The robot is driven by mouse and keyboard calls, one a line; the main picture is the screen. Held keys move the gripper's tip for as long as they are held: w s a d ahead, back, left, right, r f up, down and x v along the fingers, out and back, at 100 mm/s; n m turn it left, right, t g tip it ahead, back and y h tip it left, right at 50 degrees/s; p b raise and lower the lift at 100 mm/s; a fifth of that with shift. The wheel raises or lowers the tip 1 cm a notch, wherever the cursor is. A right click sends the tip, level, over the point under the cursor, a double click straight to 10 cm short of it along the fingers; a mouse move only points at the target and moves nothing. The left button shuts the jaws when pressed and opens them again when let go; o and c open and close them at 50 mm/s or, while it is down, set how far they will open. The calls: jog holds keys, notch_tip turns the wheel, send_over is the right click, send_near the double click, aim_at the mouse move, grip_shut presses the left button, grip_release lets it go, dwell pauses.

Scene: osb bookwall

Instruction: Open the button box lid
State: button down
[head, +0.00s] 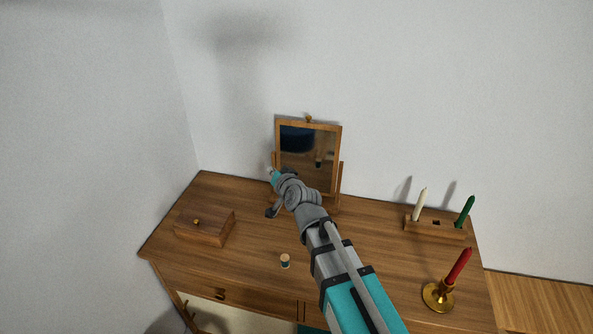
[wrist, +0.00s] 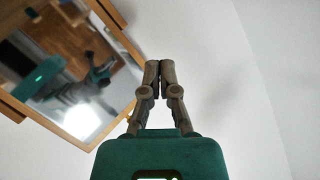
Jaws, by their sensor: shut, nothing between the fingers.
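The button box (head: 204,231) is a low brown wooden box with a small round brass-coloured knob (head: 196,222) on its top. It sits at the left of the dresser top in the head view, and its lid looks closed. My gripper (head: 270,170) is beyond the box and to its right, raised by the left side of the mirror and apart from the box. In the wrist view my gripper (wrist: 160,66) has its two fingers together with nothing between them. The box is not in the wrist view.
A framed mirror (head: 308,160) stands at the back of the dresser (head: 255,240); it also fills the left of the wrist view (wrist: 75,80). A small spool (head: 285,261) stands at the front. A candle block (head: 437,229) and a brass holder with a red candle (head: 459,266) stand right.

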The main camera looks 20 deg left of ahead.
jog(key=w+d+g+h+p, duration=0.1)
jog(key=d+p, duration=0.1)
jog(key=d, duration=0.4)
jog(key=shift+w+d+f+h, duration=0.25)
jog(key=shift+d+f+h, duration=0.05)
jog(key=shift+f+h, duration=0.1)
jog(key=c, duration=1.3)
grip_release()
jog(key=shift+c, duration=0.2)
